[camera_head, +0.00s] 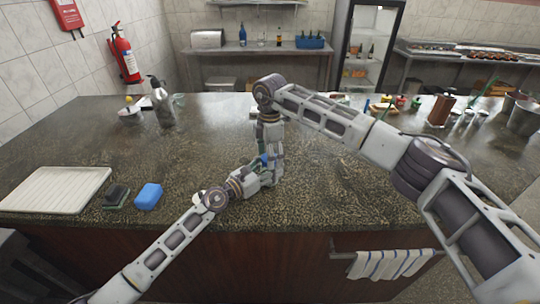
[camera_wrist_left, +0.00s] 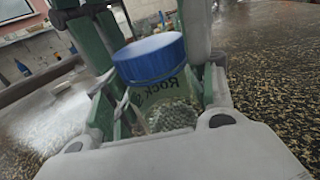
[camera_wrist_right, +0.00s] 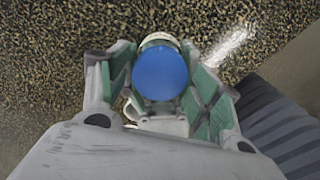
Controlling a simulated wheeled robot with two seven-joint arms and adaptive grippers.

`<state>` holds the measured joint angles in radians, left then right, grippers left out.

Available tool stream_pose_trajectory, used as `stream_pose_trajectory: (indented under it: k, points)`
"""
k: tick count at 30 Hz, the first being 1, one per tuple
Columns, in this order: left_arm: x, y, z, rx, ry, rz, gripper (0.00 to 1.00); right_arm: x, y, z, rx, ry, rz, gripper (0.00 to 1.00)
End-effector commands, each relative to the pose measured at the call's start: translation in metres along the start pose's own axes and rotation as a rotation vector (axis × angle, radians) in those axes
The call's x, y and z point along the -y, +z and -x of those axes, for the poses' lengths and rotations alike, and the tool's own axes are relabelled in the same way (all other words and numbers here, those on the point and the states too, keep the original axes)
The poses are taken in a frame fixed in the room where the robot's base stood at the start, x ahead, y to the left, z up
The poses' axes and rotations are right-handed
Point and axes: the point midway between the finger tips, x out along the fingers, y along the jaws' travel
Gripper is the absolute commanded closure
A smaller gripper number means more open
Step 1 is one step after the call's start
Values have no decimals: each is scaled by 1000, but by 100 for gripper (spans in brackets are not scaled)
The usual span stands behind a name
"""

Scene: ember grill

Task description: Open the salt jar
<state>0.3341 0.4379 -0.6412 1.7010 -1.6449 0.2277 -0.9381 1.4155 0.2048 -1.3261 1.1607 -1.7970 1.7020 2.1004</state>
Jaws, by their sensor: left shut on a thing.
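The salt jar (camera_wrist_left: 172,108) is a clear jar of coarse salt with a blue lid (camera_wrist_left: 150,60) and lettering that starts "Rock". It stands out between the fingers of my left gripper (camera_wrist_left: 160,115), which is shut on the jar body. In the head view the blue lid (camera_head: 264,158) shows small among the grippers above the counter. My right gripper (camera_wrist_right: 160,85) comes down from above, with one green-padded finger on each side of the lid (camera_wrist_right: 160,73). The lid sits on the jar. I cannot tell whether the right fingers touch it.
The dark speckled counter (camera_head: 110,150) is largely bare around the grippers. A metal bottle (camera_head: 162,103) stands further back. A striped towel (camera_head: 388,264) hangs at the front.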

Motion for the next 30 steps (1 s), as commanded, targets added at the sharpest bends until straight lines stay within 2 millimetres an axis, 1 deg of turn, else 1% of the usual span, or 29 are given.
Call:
stream_pose_trajectory:
  k: [9, 13, 17, 24, 30]
  points:
    - [0, 0, 0, 0, 0, 0, 100, 0, 0, 0, 0, 0, 0, 28]
    - [0, 0, 0, 0, 0, 0, 100, 0, 0, 4, 0, 1, 0, 28]
    - [0, 0, 0, 0, 0, 0, 100, 0, 0, 13, 0, 1, 0, 28]
    - [0, 0, 0, 0, 0, 0, 100, 0, 0, 34, 0, 1, 0, 28]
    - [0, 0, 0, 0, 0, 0, 100, 0, 0, 45, 0, 1, 0, 28]
